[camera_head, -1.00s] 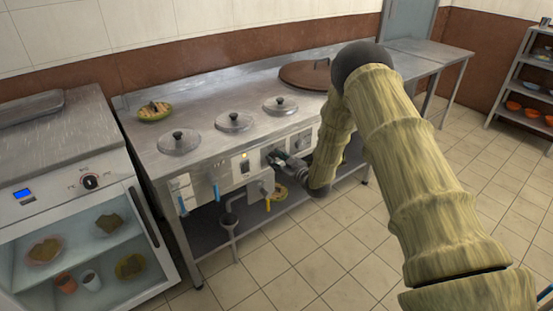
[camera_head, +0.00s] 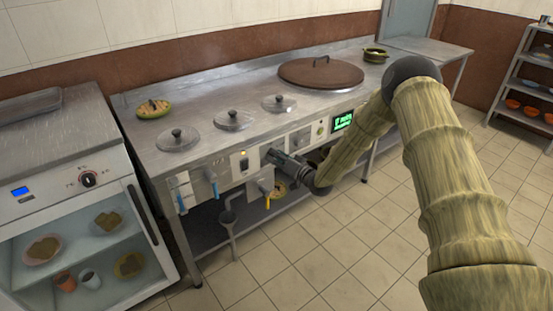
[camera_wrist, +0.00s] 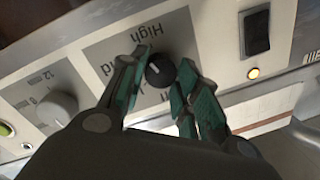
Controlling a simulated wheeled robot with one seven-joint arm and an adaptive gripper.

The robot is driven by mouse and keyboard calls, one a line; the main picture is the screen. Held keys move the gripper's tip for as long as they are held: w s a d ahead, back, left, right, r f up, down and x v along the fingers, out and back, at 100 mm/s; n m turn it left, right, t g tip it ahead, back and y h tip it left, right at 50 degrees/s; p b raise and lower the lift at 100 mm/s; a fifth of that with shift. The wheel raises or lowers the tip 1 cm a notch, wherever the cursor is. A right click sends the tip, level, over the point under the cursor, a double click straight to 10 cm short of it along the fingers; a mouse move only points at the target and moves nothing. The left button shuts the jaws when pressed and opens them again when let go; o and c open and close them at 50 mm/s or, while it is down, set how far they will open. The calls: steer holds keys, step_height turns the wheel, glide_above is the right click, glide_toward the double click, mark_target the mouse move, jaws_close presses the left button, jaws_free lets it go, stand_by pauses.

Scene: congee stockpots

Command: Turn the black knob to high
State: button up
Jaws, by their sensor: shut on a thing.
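The black knob (camera_wrist: 160,71) is on the stove's front panel (camera_wrist: 92,62), with a pale pointer mark on its face. The word "High" is printed beside it, towards the top of the wrist view; other labels are partly covered. My gripper (camera_wrist: 165,58) has one green-padded finger on each side of the knob and is shut on it. In the head view my gripper (camera_head: 270,157) is against the stove front and hides the knob.
A black rocker switch (camera_wrist: 256,31) and a lit orange lamp (camera_wrist: 254,73) are right of the knob; a grey knob (camera_wrist: 58,108) is left. Several lids, including a brown one (camera_head: 320,73), cover the stove top. A glass-fronted cabinet (camera_head: 85,240) stands left. The tiled floor is open.

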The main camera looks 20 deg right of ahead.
steer(key=shift+d+f+m+b, duration=0.1)
steer(key=shift+m+b, duration=0.35)
steer(key=shift+m, duration=1.45)
steer(key=o, duration=1)
steer(key=shift+s, duration=0.1)
steer(key=v, duration=1.1)
steer(key=shift+s+d+f, duration=0.25)
steer(key=shift+s+d, duration=0.05)
